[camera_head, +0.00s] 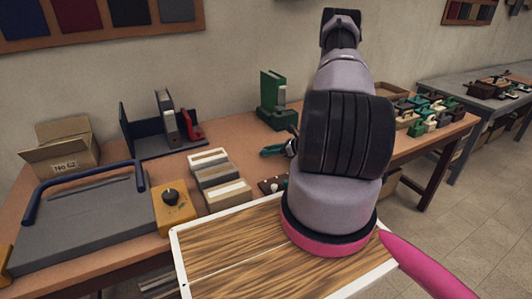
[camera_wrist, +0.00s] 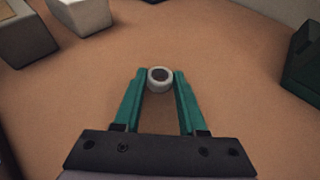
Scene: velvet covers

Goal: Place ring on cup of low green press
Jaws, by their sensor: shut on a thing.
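My gripper (camera_wrist: 160,90) shows in the wrist view with its two teal fingers shut on a small pale ring (camera_wrist: 159,70) with a dark centre. The ring sits between the fingertips, over the bare brown tabletop. In the head view my gripper (camera_head: 268,151) is small and partly hidden behind my arm; I cannot make out the ring there. A green press-like stand (camera_head: 272,91) with a tall upright and a dark green base stands behind the gripper. A dark green block (camera_wrist: 304,62) at the right of the wrist view may be part of it. I cannot make out a cup.
Pale and grey boxes (camera_head: 219,175) stand left of the gripper. A dark bookend rack (camera_head: 140,133), a yellow box with a black knob (camera_head: 174,211) and a carton (camera_head: 62,150) are further left. Several small coloured items (camera_head: 428,108) crowd the right. The table between boxes and green stand is clear.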

